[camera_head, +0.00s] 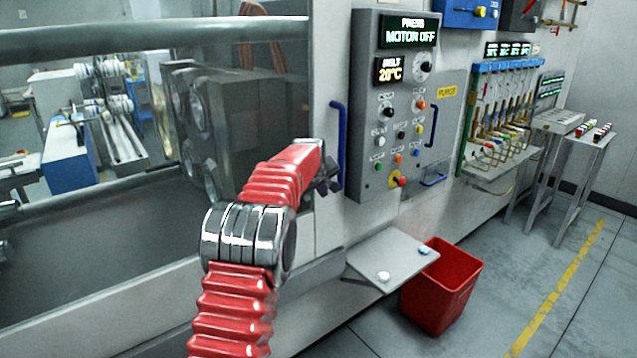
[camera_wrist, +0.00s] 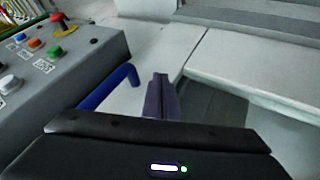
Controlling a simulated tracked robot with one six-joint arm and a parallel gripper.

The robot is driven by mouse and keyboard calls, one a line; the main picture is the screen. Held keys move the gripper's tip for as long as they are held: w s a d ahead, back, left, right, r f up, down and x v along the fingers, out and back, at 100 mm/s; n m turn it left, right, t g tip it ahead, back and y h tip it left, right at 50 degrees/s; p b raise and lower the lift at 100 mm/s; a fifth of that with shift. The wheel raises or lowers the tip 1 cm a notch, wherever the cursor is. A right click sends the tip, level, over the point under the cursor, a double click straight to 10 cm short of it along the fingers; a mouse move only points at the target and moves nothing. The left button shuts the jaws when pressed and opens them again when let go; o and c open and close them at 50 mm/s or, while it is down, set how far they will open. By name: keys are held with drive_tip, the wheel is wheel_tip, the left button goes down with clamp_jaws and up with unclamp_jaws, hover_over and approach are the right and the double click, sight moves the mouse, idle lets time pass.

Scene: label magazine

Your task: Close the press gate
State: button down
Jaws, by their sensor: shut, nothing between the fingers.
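The press front has a wide window with a glassy panel (camera_head: 235,120), through which the press rollers show. A vertical blue handle (camera_head: 337,150) stands on the pale strip at the right of the window, beside the control box. I cannot tell for certain which panel this handle belongs to, or how far the gate stands open. My gripper (camera_head: 328,186) is close to the handle's lower end in the head view. In the wrist view my gripper (camera_wrist: 160,80) has its dark fingers together and empty, with the blue handle (camera_wrist: 112,88) just left of them, apart.
The grey control box (camera_head: 395,105) juts out right of the handle; its display reads "MOTOR OFF". A small pale shelf (camera_head: 390,255) and a red bin (camera_head: 442,285) stand below. A horizontal bar (camera_head: 150,36) crosses the window's top.

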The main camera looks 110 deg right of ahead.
drive_tip(key=v, duration=0.8)
drive_tip(key=shift+w, duration=0.15)
idle(0.6)
